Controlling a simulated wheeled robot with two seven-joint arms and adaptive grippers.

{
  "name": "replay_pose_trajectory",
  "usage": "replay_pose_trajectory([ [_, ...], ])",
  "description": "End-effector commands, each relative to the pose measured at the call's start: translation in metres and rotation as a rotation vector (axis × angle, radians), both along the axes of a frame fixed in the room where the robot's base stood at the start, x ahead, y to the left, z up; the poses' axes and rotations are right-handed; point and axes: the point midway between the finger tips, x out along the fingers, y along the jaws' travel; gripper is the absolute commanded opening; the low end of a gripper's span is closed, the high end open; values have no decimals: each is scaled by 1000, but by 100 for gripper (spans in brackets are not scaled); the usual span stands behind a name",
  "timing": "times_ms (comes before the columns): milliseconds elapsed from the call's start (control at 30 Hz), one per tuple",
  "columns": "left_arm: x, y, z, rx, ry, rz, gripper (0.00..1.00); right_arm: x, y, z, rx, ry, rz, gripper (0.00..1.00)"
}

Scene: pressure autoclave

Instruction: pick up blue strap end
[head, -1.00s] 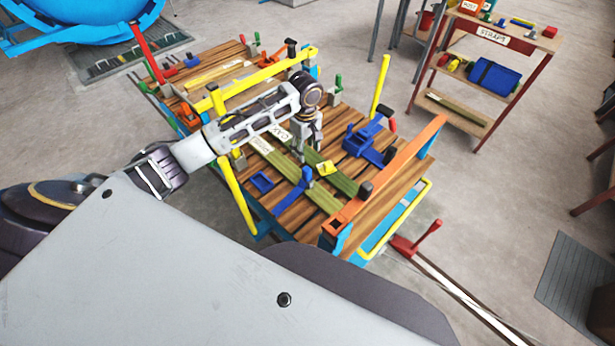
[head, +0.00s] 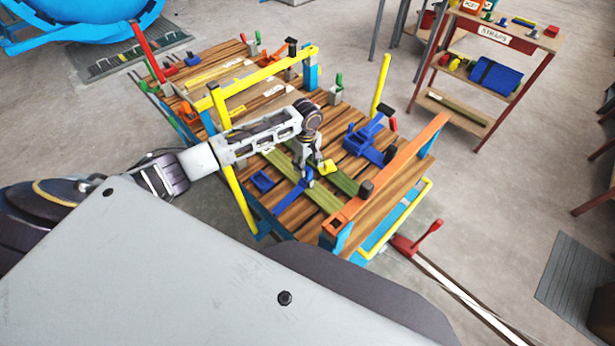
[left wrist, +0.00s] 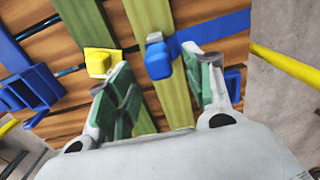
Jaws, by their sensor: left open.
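The blue strap (head: 288,201) lies across a green plank on the wooden cart deck in the head view. Its raised blue end (left wrist: 158,62) shows in the left wrist view, between the fingertips and a little beyond them. My left gripper (head: 309,174) is open, pointing down just above this end. In the left wrist view its green-padded fingers (left wrist: 165,85) stand on either side of the end, with no clear contact. A yellow block (head: 326,167) sits close beside the left finger in the wrist view (left wrist: 97,62). My right gripper is not in view.
A blue ratchet-like device (head: 370,140) stands on the deck to the right. An orange rail (head: 390,170) and yellow posts (head: 380,85) edge the cart. A small blue tray (head: 263,181) lies left of the strap.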

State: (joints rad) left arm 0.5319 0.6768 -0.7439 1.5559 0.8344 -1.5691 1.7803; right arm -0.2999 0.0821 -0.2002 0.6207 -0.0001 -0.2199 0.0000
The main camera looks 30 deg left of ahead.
Motion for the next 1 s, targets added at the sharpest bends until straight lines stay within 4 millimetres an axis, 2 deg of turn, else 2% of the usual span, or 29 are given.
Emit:
replay_pose_trajectory([
  [433,0,-1,-5,0,0,1,52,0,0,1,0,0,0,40],
  [800,0,-4,-43,1,0,1,52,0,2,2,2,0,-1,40],
  [1000,-1,-4,-52,1,-1,0,52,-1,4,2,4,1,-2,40],
])
